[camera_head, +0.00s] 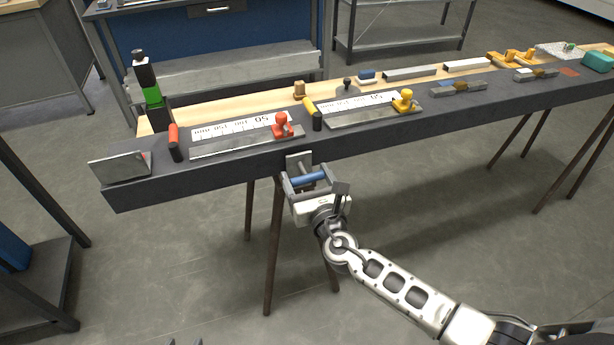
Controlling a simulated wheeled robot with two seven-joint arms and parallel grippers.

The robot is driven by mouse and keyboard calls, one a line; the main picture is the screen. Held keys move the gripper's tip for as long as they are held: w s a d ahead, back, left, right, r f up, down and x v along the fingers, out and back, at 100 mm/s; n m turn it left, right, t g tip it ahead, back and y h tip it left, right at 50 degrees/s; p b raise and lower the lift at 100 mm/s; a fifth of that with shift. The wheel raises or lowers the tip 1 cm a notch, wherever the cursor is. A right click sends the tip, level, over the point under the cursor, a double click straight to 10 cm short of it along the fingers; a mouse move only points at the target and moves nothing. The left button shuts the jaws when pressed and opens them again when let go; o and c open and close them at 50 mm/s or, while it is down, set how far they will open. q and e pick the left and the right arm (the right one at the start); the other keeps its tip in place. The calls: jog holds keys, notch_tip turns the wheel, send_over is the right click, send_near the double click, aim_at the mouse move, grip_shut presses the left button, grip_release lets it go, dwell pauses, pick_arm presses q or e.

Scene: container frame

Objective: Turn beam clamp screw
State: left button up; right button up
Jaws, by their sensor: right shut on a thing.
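The beam clamp (298,161) is a small grey metal piece at the front edge of the dark beam (225,168). A blue cylindrical bar, seemingly the clamp's screw handle (309,178), sits just below it. My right gripper (306,182) reaches up from the lower right and is shut on this blue bar, with a finger at each end. The screw's thread is hidden. Only two dark fingertips of my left gripper (185,342) show at the bottom edge, apart from each other and far from the clamp.
Two ruler plates with a red knob (282,125) and a yellow knob (404,101) lie on the beam. A tilted metal plate (120,165) and a green-black post (150,90) stand at its left end. Thin legs (273,250) stand under the beam. The floor in front is clear.

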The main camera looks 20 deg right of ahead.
jog(key=shift+f, duration=0.1)
jog(key=o, duration=0.9)
jog(key=s+b, duration=0.1)
jog(key=s, duration=1.5)
jog(key=shift+d, duration=0.3)
